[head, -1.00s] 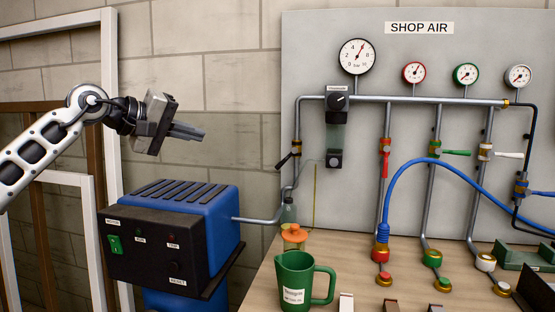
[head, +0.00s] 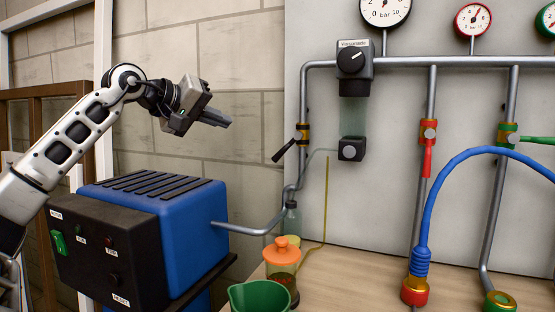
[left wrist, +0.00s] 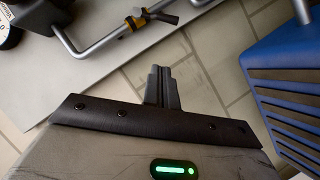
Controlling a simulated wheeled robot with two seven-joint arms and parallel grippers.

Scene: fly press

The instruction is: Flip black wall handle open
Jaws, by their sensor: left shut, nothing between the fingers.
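The black wall handle (head: 285,150) is a short lever on a brass valve (head: 303,134) on the leftmost vertical pipe of the grey panel. It slants down to the left, across the pipe's line. In the left wrist view the black handle (left wrist: 163,17) shows at the top, beyond the fingertips and apart from them. My left gripper (head: 228,122) is left of the handle and a little higher in the picture, its fingers pointing right. Its fingers (left wrist: 158,72) are together and hold nothing. My right gripper is in neither view.
A blue compressor box (head: 160,225) with a black control front stands below my left arm. A pipe (head: 250,230) runs from it to the panel. An orange-lidded jar (head: 282,252) and a green jug (head: 260,297) stand on the bench. A red handle (head: 427,158) hangs further right.

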